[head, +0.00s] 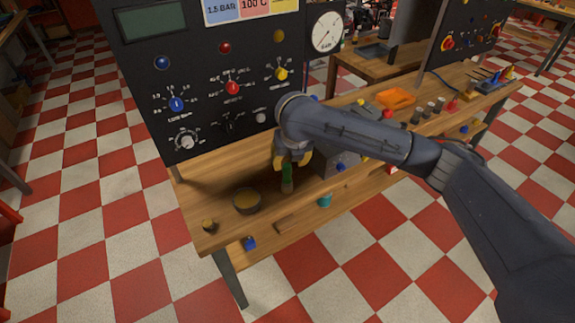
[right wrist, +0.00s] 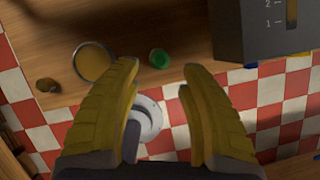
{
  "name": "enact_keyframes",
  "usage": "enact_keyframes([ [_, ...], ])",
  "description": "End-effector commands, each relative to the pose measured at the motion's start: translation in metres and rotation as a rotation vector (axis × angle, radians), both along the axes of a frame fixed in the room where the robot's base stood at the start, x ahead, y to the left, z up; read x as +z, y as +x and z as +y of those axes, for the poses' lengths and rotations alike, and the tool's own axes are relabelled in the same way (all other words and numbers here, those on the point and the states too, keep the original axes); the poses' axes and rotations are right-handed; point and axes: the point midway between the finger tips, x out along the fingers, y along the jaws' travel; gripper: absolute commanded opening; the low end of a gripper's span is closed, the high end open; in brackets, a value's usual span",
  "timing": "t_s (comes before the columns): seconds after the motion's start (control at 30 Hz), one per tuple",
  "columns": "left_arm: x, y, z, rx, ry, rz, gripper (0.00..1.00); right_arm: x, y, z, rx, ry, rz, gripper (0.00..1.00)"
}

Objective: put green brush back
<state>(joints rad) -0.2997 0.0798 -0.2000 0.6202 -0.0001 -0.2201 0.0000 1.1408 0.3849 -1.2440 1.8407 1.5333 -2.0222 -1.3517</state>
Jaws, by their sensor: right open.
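The green brush (head: 287,174) stands upright on the wooden bench top, its green part uppermost, just below my right gripper. In the right wrist view the green brush (right wrist: 158,58) shows as a small round green top, ahead of the fingertips. My right gripper (head: 292,158) has yellow fingers and is spread open; in the right wrist view the gripper (right wrist: 162,68) has nothing between its tips. I cannot tell the exact gap between the fingers and the brush. My left gripper is in no view.
A round dish (head: 247,201) and a small brown knob (head: 209,226) lie left of the brush. A dark box (right wrist: 262,28) stands right of it. The control panel (head: 215,75) rises behind. A blue item (head: 249,243) and a teal item (head: 324,201) sit at the bench front.

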Motion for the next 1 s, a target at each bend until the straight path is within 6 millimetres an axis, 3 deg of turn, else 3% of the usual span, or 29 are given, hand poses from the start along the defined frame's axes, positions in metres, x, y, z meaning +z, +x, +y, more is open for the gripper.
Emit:
enact_keyframes([
  [0.3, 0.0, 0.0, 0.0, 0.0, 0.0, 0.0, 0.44, 0.021, -0.008, -0.001, 0.001, 0.0, 0.0, 0.42],
  [1.0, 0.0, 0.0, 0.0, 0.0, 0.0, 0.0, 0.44, 0.022, -0.009, -0.001, 0.0, 0.001, 0.0, 0.42],
])
